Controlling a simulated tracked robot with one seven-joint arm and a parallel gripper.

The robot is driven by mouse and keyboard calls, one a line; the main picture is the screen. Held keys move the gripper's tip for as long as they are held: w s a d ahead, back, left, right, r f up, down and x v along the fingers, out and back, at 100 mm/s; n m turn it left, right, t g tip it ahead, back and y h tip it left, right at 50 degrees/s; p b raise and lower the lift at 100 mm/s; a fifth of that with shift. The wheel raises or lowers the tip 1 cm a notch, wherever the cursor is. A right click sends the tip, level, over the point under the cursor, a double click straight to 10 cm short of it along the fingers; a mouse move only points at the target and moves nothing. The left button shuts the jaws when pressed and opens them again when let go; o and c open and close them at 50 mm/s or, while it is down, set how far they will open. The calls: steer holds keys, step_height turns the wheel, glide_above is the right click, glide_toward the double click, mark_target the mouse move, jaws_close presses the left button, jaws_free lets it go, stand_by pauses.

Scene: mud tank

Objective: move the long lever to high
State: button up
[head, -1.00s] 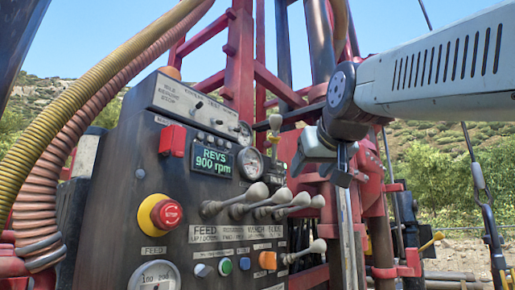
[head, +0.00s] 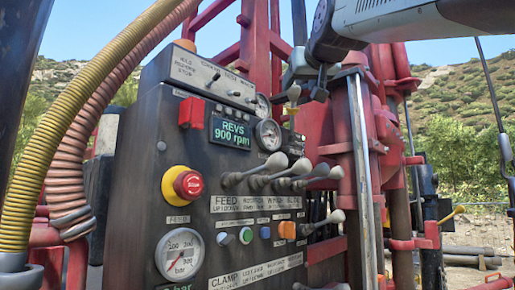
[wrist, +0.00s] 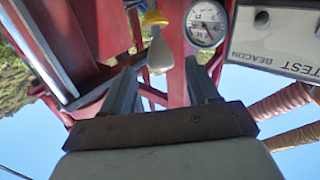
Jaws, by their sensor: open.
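A lever with a pale knob and a yellow collar (head: 293,94) stands at the upper right edge of the control panel (head: 140,150), beside a round gauge; I take it to be the long lever. In the wrist view the pale knob (wrist: 159,52) shows beyond the fingertips, roughly in line with the gap between them. My gripper (head: 306,84) is open, just right of the knob in the head view. In the wrist view its two fingers (wrist: 163,82) are apart with nothing between them. I cannot read a high mark for this lever.
Several grey-knobbed levers (head: 275,165) line the panel's right side, with another lower down (head: 336,217). A red emergency stop (head: 188,184) and a display (head: 230,132) reading 900 rpm are left of them. A red mast (head: 255,40) and metal pipes stand close behind and right.

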mark_target(296, 90)
steer(key=shift+w+a, duration=0.2)
steer(key=shift+w, duration=1.35)
steer(key=shift+w+a, duration=0.15)
steer(key=shift+w, duration=1.35)
steer(key=shift+c, duration=0.2)
jaws_close()
